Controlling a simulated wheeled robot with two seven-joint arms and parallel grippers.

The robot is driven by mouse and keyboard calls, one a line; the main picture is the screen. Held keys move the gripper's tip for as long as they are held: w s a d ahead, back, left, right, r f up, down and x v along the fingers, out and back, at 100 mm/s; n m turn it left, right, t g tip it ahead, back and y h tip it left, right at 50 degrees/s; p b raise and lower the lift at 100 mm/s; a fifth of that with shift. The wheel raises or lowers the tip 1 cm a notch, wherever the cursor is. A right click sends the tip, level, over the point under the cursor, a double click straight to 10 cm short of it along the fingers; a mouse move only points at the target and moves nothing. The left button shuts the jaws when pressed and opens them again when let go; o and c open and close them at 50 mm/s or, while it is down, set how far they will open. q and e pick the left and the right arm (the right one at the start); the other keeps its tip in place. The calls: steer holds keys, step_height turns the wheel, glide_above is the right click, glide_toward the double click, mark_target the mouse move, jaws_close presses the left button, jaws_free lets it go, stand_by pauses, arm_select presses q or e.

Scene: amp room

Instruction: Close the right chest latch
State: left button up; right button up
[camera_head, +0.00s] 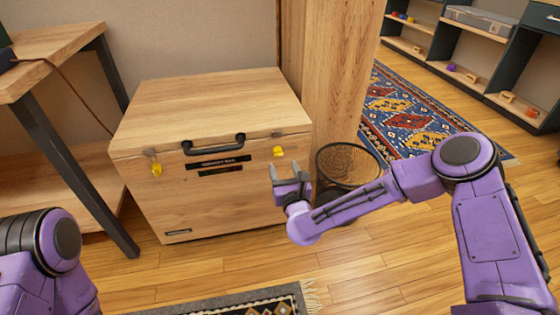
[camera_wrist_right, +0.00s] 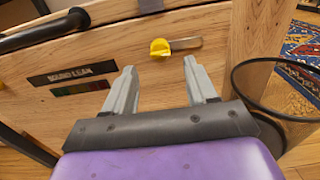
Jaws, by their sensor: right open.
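A wooden chest (camera_head: 220,205) stands against the wall with its lid (camera_head: 210,105) down. The right latch (camera_head: 278,151) is a yellow piece near the chest's front right edge; in the right wrist view the yellow latch (camera_wrist_right: 160,48) sits beside a small metal strip. A second yellow latch (camera_head: 156,169) is on the front left. My right gripper (camera_head: 287,172) is open and empty, just below the right latch and in front of the chest. In the wrist view its fingers (camera_wrist_right: 158,78) point toward the chest front, with the latch beyond and between them. My left gripper is out of the head view.
A black wire basket (camera_head: 345,168) stands right of the chest, close to my right forearm. A dark handle (camera_head: 213,144) sticks out from the chest front. A wooden desk (camera_head: 45,50) is at left. A patterned rug (camera_head: 250,303) lies in front.

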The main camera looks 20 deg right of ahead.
mark_target(279, 156)
steer(key=w+b, duration=0.1)
steer(key=w, duration=0.3)
steer(key=shift+w+f, duration=0.15)
steer(key=shift+w, duration=0.25)
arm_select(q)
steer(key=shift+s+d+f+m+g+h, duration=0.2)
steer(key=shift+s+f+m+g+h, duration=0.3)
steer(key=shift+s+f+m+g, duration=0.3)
arm_select(e)
steer(key=shift+w, duration=0.4)
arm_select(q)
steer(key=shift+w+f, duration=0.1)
arm_select(e)
steer(key=c, duration=1.1)
steer(key=shift+o, duration=0.2)
